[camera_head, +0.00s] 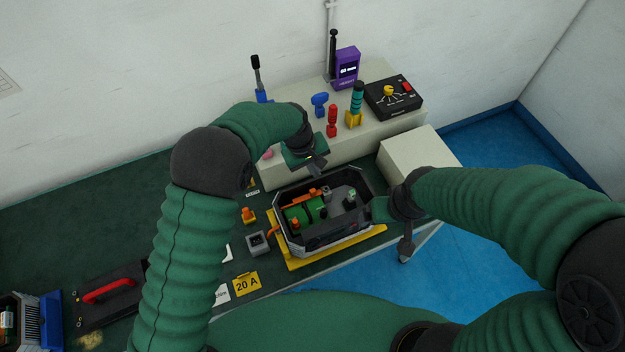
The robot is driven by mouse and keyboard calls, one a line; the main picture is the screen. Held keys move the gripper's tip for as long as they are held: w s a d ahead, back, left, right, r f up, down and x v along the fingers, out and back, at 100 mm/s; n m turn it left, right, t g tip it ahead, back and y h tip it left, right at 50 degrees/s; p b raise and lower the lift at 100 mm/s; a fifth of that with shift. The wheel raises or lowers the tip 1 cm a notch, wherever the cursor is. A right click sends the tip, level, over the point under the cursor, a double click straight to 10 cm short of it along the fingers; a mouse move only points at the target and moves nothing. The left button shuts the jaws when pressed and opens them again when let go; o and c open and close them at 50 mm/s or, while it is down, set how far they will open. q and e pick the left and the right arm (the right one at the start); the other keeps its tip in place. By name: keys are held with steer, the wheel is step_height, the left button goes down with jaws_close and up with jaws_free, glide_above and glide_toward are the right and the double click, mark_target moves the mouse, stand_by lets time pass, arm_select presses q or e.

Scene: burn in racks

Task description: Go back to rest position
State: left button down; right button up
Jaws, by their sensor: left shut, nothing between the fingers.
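My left gripper (317,168) is shut and empty. It hangs above the back edge of the open grey-black case, in front of the pale shelf. My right gripper (405,254) points down at the right side of the case, by the bench's front edge; its fingers are too small and dark to tell whether they are open. Both arms are bent and reach forward over the bench.
The open case (342,239) holds green and orange parts and sits on a yellow base (293,264). A pale shelf (405,124) behind carries a purple meter (346,68), a black control box (394,97) and several coloured tools. A black panel with a red handle (108,291) lies left. Blue floor (455,270) is clear at right.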

arm_select(q)
steer(key=d+v, duration=0.1)
steer(key=v, duration=0.4)
steer(key=s+a+b, duration=0.2)
steer(key=a+b, duration=0.2)
steer(key=a, duration=0.6)
steer(key=s+a+f+m+t+y+b, duration=0.1)
steer(key=s+a+f+b, duration=0.1)
steer(key=s+a, duration=0.5)
steer(key=s+a+f+m+y+b, duration=0.1)
steer(key=s+a+f+m+b, duration=0.1)
steer(key=s+a, duration=0.6)
steer(key=s, duration=0.2)
steer(key=shift+s+m+t, duration=0.3)
steer(key=shift+t, duration=0.1)
steer(key=shift+s+a+f, duration=0.1)
steer(key=shift+a, duration=0.15)
steer(key=shift+a+f, duration=0.1)
steer(key=shift+a, duration=0.15)
